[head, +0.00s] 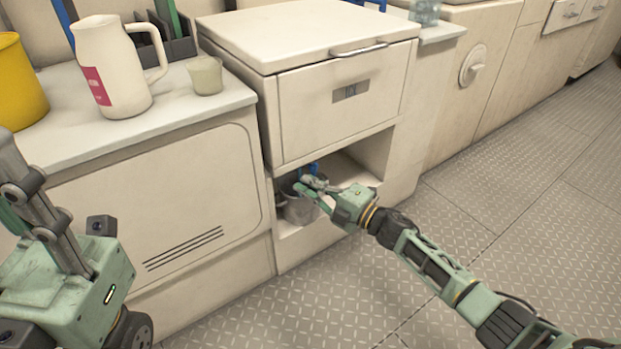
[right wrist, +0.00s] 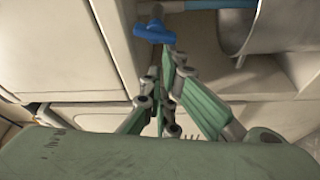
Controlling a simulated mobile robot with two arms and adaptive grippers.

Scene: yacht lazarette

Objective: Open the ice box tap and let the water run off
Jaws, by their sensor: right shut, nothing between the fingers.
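The ice box (head: 340,98) is a cream chest with a lid and a bar handle, over an open recess. In the right wrist view a blue tap (right wrist: 154,32) shows just beyond my right fingertips, with a blue pipe (right wrist: 205,4) beside it. A little of the blue also shows in the head view (head: 312,168). A grey metal pail (head: 300,207) stands in the recess, partly hidden by my gripper. My right gripper (head: 310,187) is shut and empty at the recess; whether it touches the tap I cannot tell.
The counter at left holds a white jug (head: 112,70), a pale cup (head: 205,75) and a yellow container (head: 18,85). The recess walls stand close around my right gripper. The patterned floor (head: 520,170) at right is clear.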

